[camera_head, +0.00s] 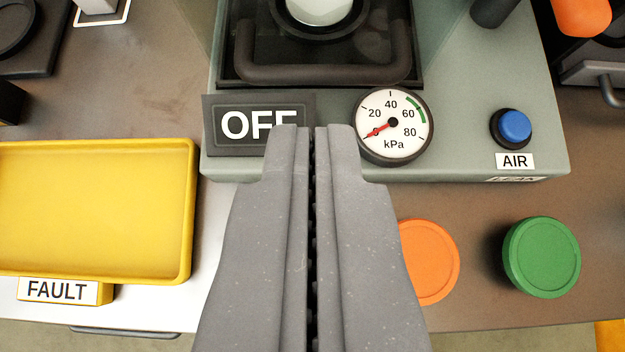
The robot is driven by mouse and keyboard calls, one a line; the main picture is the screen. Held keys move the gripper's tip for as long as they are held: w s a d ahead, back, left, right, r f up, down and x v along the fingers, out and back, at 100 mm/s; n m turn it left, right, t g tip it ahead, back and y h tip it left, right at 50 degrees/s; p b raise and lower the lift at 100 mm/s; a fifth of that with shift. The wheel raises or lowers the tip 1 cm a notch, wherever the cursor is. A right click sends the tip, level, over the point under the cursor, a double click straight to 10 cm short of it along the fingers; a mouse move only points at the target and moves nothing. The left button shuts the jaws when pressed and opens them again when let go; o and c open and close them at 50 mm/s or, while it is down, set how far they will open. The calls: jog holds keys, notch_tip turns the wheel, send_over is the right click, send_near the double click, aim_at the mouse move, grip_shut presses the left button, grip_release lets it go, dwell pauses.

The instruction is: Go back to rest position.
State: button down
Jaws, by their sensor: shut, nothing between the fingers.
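My gripper (312,130) points forward from the bottom middle of the view. Its two grey fingers lie side by side, shut, with nothing between them. Its tips overlap the lower right of the dark OFF sign (228,145) in the picture and hide part of it. Right of the tips is a round kPa gauge (405,135) with its red needle near 0. Both are on the front of a grey-green machine (460,150). I cannot tell how far the fingertips are from the machine.
A yellow tray (185,220) labelled FAULT (57,291) lies at left. A blue AIR button (515,126) is on the machine's right. An orange disc (432,262), partly behind my gripper, and a green round piece (542,257) lie on the brown bench top (480,230) at right.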

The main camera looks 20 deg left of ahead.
jog(key=d+r+m+t+h+b, duration=0.1)
jog(key=d+r+t+b, duration=0.2)
jog(key=r, duration=0.6)
jog(key=d+r+m+h+b, duration=0.1)
jog(key=d+r+b, duration=0.1)
jog(key=d+r, duration=0.6)
jog(key=s+d+r+t+b, duration=0.1)
jog(key=s+d+r+b, duration=0.1)
jog(key=s+r, duration=0.5)
jog(key=s+d+r+m+t+h+b, duration=0.1)
jog(key=s+r, duration=0.6)
jog(key=r, duration=0.7)
jog(key=shift+d+m+t+b, duration=0.3)
jog(key=shift+d+b, duration=0.1)
jog(key=shift+b, duration=0.35)
jog(key=shift+w, duration=0.1)
